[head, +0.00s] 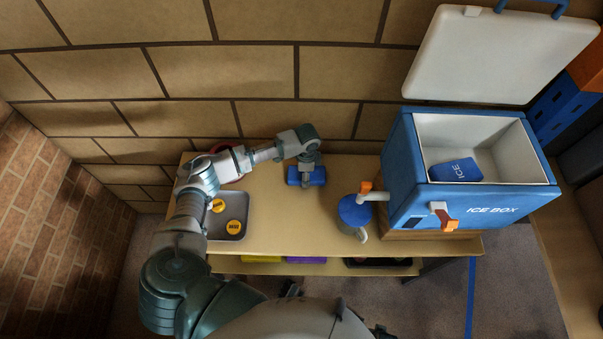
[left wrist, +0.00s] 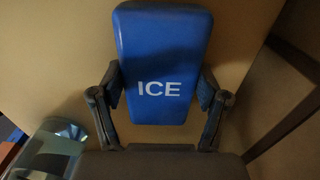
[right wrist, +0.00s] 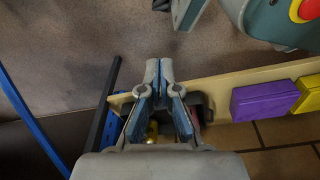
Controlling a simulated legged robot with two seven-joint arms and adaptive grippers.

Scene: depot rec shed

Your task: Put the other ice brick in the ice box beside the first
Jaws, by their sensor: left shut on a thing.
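The blue ice brick (head: 319,177) is at the back middle of the table, with my left gripper (head: 306,180) over it. In the left wrist view the brick (left wrist: 162,50), marked ICE, sits between the two fingers, which are shut on its sides. I cannot tell whether it touches the table. The ice box (head: 412,208) stands open at the table's right end, its white lid (head: 490,55) tilted back. The first ice brick (head: 455,170) lies inside, toward the left, with bare floor to its right. My right gripper (right wrist: 158,72) is empty, its fingertips together, below the table's front.
A blue-lidded jug (head: 354,210) stands between the held brick and the ice box. A grey tray (head: 229,235) with yellow discs is at the left. Purple (right wrist: 260,98) and yellow blocks lie on the lower shelf. The brick wall (head: 250,75) is close behind the table.

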